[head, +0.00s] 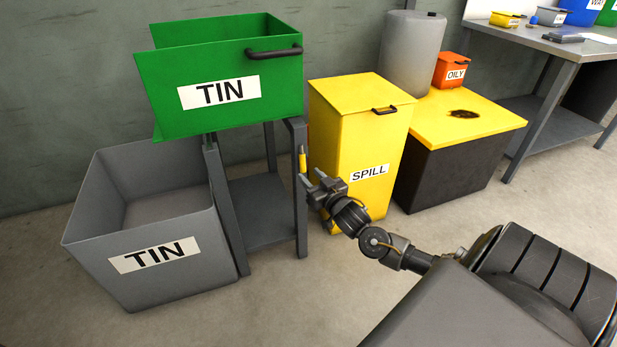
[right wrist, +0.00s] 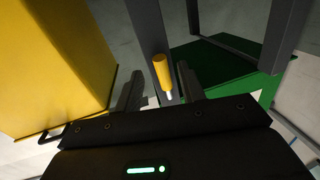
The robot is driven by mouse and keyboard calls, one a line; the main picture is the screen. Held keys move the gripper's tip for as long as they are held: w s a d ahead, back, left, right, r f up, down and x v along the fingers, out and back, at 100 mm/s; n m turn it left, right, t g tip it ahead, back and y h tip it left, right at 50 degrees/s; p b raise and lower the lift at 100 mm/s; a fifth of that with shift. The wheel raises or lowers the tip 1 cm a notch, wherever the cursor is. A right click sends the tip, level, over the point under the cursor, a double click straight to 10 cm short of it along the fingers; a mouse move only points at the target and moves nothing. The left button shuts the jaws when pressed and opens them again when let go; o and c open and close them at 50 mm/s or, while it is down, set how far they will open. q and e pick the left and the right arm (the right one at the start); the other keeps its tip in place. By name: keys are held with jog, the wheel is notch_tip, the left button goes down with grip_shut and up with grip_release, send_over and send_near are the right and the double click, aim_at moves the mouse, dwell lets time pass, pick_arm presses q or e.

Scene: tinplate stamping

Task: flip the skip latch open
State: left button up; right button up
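The green skip (head: 222,80), labelled TIN, sits tilted on a grey stand (head: 297,135). The skip latch (head: 302,160) is a small yellow handle on the stand's front right leg, roughly upright in the head view. My right gripper (head: 312,178) is just below and beside the latch, with its fingers apart and empty. In the right wrist view the latch (right wrist: 162,74), with a pale metal tip, shows between the two open fingers. I cannot tell whether a finger touches it. The skip shows behind in that view (right wrist: 225,62). My left gripper is out of view.
A grey bin (head: 150,285) labelled TIN stands on the floor left of the stand. A yellow SPILL bin (head: 345,130) stands close to the right of the latch. A black box with a yellow lid (head: 485,115) and a workbench (head: 540,45) are farther right.

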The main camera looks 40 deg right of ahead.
jog(key=shift+w+d, duration=0.15)
jog(key=shift+w, duration=1.1)
grip_shut()
